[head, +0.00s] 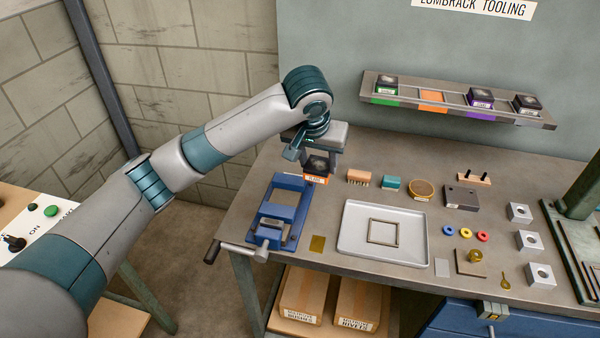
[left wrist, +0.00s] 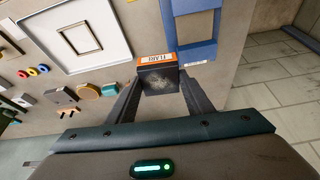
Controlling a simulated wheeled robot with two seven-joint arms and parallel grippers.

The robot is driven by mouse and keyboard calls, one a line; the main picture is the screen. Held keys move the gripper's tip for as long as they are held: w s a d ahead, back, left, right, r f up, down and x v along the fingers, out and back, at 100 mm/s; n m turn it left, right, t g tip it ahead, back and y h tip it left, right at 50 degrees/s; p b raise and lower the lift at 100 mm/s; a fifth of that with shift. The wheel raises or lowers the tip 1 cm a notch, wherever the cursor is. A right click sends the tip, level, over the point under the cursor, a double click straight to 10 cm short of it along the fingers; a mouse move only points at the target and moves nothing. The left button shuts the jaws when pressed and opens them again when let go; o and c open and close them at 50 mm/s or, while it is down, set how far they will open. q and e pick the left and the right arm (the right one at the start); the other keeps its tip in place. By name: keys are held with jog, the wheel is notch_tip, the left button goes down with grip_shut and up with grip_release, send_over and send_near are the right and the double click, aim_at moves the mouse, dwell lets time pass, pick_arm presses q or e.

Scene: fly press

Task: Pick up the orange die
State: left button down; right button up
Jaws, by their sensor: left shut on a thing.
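The orange die (head: 315,180) is a dark block with an orange, labelled band, over the back of the bench just behind the blue vise (head: 278,212). The die also shows in the left wrist view (left wrist: 158,78), between the two fingers. My left gripper (head: 318,165) is shut on the die, with one finger on each side. In the left wrist view the gripper (left wrist: 158,92) holds it with the orange label side outward. I cannot tell whether the die touches the bench. My right gripper is not in view.
A wall rack (head: 455,101) holds dies with green, purple and dark bases; its orange place (head: 433,96) is empty. A white tray (head: 350,235) with a square frame lies right of the vise.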

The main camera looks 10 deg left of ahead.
pick_arm(q)
jog(key=shift+w+d+r, duration=0.15)
jog(key=shift+d+r, duration=0.4)
jog(key=shift+d, duration=0.2)
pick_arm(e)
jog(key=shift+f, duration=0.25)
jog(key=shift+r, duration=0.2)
